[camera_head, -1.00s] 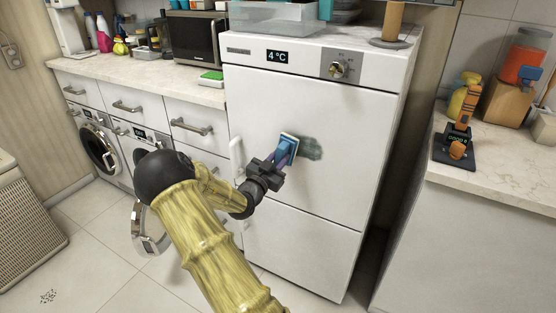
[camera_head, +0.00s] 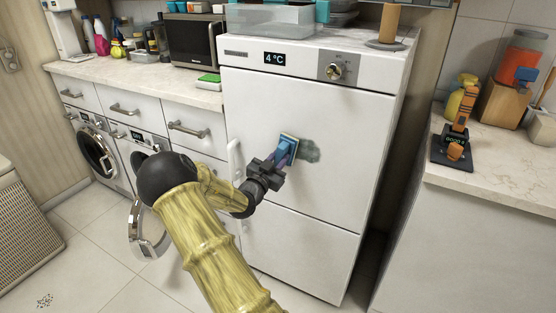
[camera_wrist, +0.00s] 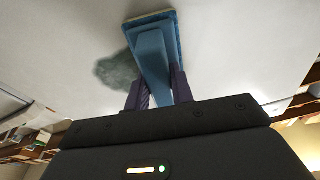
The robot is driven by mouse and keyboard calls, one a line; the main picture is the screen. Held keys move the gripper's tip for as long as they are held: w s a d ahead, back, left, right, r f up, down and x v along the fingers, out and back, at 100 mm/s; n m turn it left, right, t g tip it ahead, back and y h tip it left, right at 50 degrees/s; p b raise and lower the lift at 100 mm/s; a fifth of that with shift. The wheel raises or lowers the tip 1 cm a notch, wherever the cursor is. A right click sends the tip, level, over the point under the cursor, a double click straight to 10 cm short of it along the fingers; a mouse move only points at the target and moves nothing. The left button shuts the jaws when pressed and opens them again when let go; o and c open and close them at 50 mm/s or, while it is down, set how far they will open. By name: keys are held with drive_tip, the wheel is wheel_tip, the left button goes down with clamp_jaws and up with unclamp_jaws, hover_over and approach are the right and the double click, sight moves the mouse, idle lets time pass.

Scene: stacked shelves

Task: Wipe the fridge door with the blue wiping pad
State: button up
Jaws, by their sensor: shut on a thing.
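The white fridge door (camera_head: 330,180) stands upright in front of me, with a grey-green smudge (camera_head: 310,151) on its upper panel. My gripper (camera_head: 280,160) is shut on the blue wiping pad (camera_head: 288,145), gripping its handle. The pad is at the door, just left of the smudge in the head view; its face seems to be against the door, though the contact itself is hidden. In the wrist view the pad (camera_wrist: 152,55) stands between my two fingers, and the smudge (camera_wrist: 117,78) shows beside it, partly covered by the pad.
The fridge's vertical handle (camera_head: 234,160) is close to the left of my gripper. An open round washer door (camera_head: 147,232) stands below my arm. A clear bin (camera_head: 272,18) sits on the fridge.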

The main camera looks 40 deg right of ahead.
drive_tip(key=shift+s+d+b, duration=0.2)
drive_tip(key=shift+s, duration=0.45)
drive_tip(key=shift+s+d+b, duration=0.15)
drive_tip(key=shift+s+d, duration=0.1)
drive_tip(key=shift+s, duration=0.35)
drive_tip(key=shift+s+d+b, duration=0.2)
drive_tip(key=shift+s, duration=0.45)
drive_tip(key=shift+s+d+b, duration=0.2)
drive_tip(key=shift+s+d, duration=0.1)
drive_tip(key=shift+s, duration=0.3)
drive_tip(key=shift+s+d+b, duration=0.25)
drive_tip(key=shift+s+d, duration=0.05)
drive_tip(key=shift+s, duration=0.3)
drive_tip(key=shift+s+d+b, duration=0.2)
drive_tip(key=shift+s+d, duration=0.1)
drive_tip(key=shift+s, duration=0.3)
drive_tip(key=s, duration=0.2)
drive_tip(key=s+d+b, duration=0.1)
drive_tip(key=shift+s+d, duration=0.2)
drive_tip(key=shift+s, duration=0.2)
drive_tip(key=shift+w+d+b, duration=0.1)
drive_tip(key=shift+b, duration=0.35)
drive_tip(key=shift+r, duration=0.1)
